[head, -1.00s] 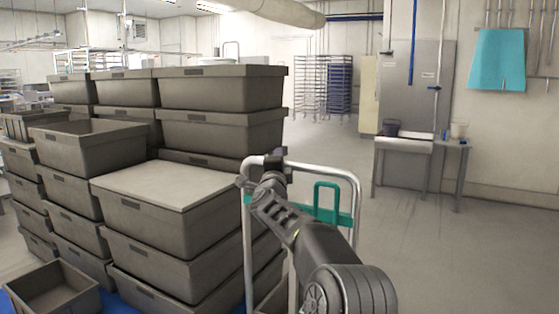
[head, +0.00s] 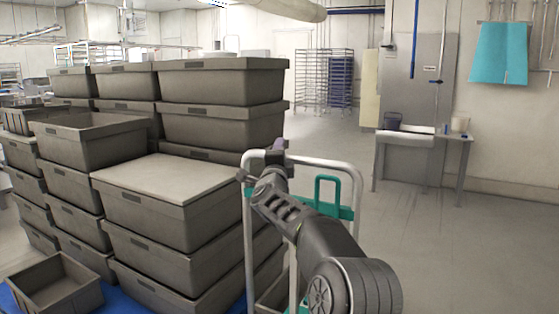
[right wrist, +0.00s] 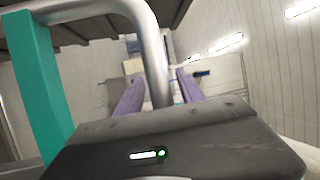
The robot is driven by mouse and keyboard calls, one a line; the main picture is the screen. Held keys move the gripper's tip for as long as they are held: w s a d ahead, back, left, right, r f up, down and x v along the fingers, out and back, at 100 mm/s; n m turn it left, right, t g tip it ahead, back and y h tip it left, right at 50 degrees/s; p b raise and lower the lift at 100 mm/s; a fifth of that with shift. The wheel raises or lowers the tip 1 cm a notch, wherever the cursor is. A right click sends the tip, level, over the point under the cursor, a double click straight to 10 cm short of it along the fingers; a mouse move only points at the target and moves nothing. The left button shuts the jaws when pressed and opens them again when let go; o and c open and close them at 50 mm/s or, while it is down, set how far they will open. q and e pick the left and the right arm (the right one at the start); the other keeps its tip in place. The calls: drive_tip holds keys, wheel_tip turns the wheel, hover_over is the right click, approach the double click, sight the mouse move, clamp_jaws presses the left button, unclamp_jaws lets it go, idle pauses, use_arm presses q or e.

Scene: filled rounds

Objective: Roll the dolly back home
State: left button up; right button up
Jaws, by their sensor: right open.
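The dolly (head: 358,190) stands in front of me, with a silver tube handle and a teal cross panel (head: 326,192). Its lower part is mostly hidden by my right arm and the crates. My right gripper (head: 275,155) is at the top left corner of the handle. In the right wrist view, the handle tube (right wrist: 155,55) passes between the purple fingers of the gripper (right wrist: 160,85), which stand apart on either side of it. I cannot tell whether either finger touches the tube. My left gripper is not in view.
Stacked grey crates (head: 165,205) fill the left, close beside the dolly. A small open crate (head: 55,285) sits low at front left on a blue surface. A table (head: 455,140) with buckets stands by the right wall. Floor (head: 440,260) is clear at right; racks (head: 322,80) stand far back.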

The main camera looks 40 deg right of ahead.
drive_tip(key=v, duration=0.7)
drive_tip(key=shift+b, duration=0.3)
drive_tip(key=shift+f, duration=0.1)
